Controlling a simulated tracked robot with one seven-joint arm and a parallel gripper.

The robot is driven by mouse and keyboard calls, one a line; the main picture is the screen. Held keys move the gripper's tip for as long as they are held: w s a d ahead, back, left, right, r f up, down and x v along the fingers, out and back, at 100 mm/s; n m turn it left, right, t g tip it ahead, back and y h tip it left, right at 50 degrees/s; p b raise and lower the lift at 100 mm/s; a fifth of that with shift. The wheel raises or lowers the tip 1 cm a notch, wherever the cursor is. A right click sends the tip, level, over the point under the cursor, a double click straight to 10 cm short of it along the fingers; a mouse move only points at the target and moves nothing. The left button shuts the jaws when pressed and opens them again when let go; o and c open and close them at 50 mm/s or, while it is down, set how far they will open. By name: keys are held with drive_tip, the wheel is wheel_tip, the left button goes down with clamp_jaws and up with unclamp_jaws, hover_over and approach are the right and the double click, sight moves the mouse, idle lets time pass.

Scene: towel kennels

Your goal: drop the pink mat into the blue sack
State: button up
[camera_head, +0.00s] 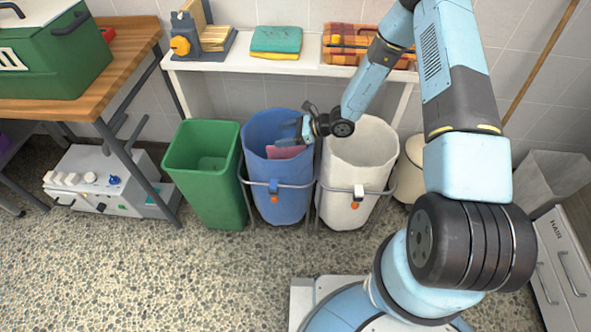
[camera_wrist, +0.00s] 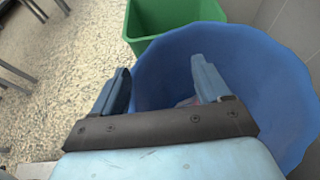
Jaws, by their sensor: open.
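The blue sack (camera_head: 277,195) hangs open in a metal frame between a green bin and a white sack. The pink mat (camera_head: 285,152) shows inside the blue sack's mouth, just below my gripper (camera_head: 288,135). In the wrist view my gripper (camera_wrist: 160,65) has its two fingers spread wide over the blue sack (camera_wrist: 250,62). A small pinkish patch of the mat (camera_wrist: 187,101) shows beside the right finger, apart from the left one. Most of the mat is hidden by the sack wall and the finger. I cannot tell whether the mat touches a finger.
The green bin (camera_head: 207,185) stands close on the left, the white sack (camera_head: 352,180) close on the right. Speckled floor in front is free.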

drive_tip(key=v, duration=1.5)
drive_tip(key=shift+w+d+f, duration=0.3)
drive_tip(key=shift+w+d, duration=0.1)
drive_tip(key=shift+w, duration=0.3)
drive_tip(key=shift+r, duration=0.1)
